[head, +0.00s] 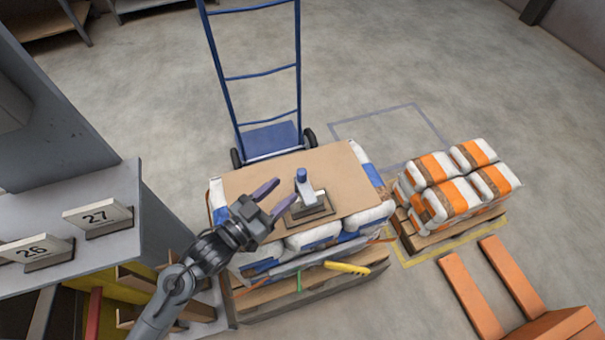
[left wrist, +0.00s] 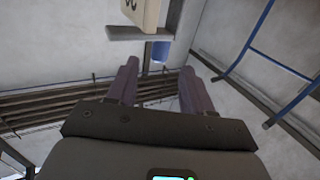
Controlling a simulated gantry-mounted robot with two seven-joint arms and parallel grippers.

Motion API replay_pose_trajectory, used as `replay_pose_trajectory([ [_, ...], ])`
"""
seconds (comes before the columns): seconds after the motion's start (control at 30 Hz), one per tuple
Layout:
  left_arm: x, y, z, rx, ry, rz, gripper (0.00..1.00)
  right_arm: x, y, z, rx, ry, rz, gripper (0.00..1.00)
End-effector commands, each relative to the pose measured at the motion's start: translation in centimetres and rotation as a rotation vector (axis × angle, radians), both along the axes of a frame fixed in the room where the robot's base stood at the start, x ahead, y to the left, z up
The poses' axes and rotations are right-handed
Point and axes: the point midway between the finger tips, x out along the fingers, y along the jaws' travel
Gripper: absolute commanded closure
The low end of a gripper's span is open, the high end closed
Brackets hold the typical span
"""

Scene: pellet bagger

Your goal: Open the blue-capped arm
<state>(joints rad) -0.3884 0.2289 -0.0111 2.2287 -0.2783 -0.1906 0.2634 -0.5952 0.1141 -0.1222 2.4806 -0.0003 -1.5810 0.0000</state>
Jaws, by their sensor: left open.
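The blue-capped arm (head: 302,177) stands up from a dark base plate (head: 308,212) on the cardboard sheet over the stacked bags. In the left wrist view a blue cap (left wrist: 160,50) shows beyond and between my fingertips, below a grey bar and a beige block. My left gripper (head: 286,187) is open and empty, just left of the blue-capped arm in the head view. Its two purple fingers (left wrist: 158,68) point toward the cap and appear apart from it. My right gripper is in neither view.
A blue hand truck (head: 268,135) stands behind the bag stack. Orange-and-white bags (head: 450,200) lie on a pallet at right, near orange forks (head: 470,295). A grey shelf with number signs 26 and 27 (head: 97,216) stands at left. A yellow-handled tool (head: 347,268) lies at the stack's front.

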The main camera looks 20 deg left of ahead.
Motion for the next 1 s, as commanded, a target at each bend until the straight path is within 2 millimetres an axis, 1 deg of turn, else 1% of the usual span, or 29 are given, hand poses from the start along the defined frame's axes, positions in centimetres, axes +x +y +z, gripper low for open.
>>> replay_pose_trajectory([
  [0.03,0.8,-0.3,-0.1,-0.001,-0.004,0.0,0.49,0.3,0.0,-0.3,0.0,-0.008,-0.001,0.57],
  [0.2,3.3,-1.3,-0.2,-0.001,-0.002,0.001,0.49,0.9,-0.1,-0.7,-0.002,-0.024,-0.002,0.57],
  [0.4,5.6,-2.2,-0.2,-0.001,-0.002,0.001,0.49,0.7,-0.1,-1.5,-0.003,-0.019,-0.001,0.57],
  [0.5,6.4,-2.5,-0.1,0.0,-0.001,0.001,0.49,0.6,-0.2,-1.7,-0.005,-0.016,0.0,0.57],
  [0.7,7.1,-2.8,-0.1,0.0,0.001,0.0,0.49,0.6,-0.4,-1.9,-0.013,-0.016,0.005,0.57],
  [0.97,7.1,-2.9,-0.1,0.0,0.001,0.0,0.49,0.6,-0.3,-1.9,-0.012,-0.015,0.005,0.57],
  [1.0,7.1,-2.8,-0.1,0.0,0.001,0.0,0.55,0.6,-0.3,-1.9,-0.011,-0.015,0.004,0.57],
])
